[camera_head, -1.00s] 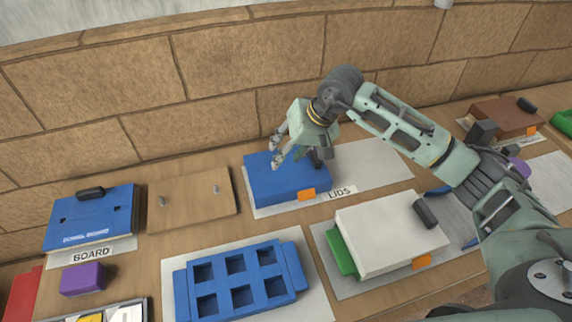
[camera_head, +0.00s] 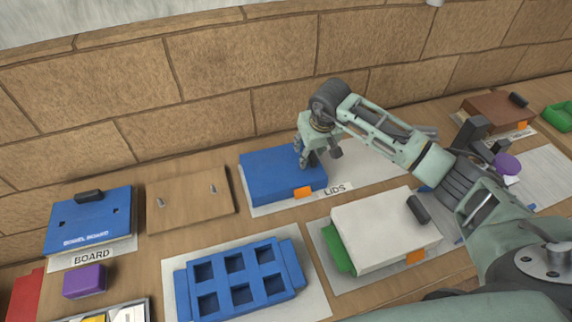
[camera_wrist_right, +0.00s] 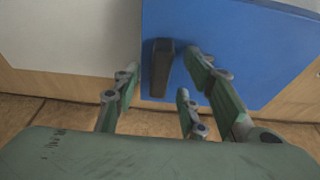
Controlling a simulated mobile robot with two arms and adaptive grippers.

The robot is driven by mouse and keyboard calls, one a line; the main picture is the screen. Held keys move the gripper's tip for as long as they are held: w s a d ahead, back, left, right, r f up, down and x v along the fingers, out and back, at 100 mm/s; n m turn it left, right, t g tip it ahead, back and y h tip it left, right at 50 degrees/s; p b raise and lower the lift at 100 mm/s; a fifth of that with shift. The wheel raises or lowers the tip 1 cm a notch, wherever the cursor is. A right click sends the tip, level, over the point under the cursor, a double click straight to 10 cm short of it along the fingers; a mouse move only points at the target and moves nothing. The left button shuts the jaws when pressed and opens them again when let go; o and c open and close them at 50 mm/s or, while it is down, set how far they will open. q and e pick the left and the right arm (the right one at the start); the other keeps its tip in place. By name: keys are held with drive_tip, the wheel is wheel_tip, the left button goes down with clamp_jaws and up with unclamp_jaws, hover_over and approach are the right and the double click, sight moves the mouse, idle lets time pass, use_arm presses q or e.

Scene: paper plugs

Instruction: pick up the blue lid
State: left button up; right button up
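The blue lid (camera_head: 270,178) lies flat on the light mat marked LIDS, with an orange tag on its front edge. My right gripper (camera_head: 318,158) points down over the lid's right end and hides its handle in the head view. In the right wrist view the lid (camera_wrist_right: 245,45) fills the upper right, and its dark handle (camera_wrist_right: 161,68) stands between the fingers of my right gripper (camera_wrist_right: 160,78). The fingers are open, with visible gaps to the handle on both sides. My left gripper is not in view.
A white lid-like block (camera_head: 378,232) with a dark handle sits over something green in front. A blue tray with square pockets (camera_head: 238,280) lies front left. A wooden board with two pegs (camera_head: 188,200) is left of the lid. A brick wall (camera_head: 210,110) runs behind.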

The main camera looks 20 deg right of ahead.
drive_tip(key=shift+c, duration=0.5)
clamp_jaws()
drive_tip(key=shift+r, duration=0.15)
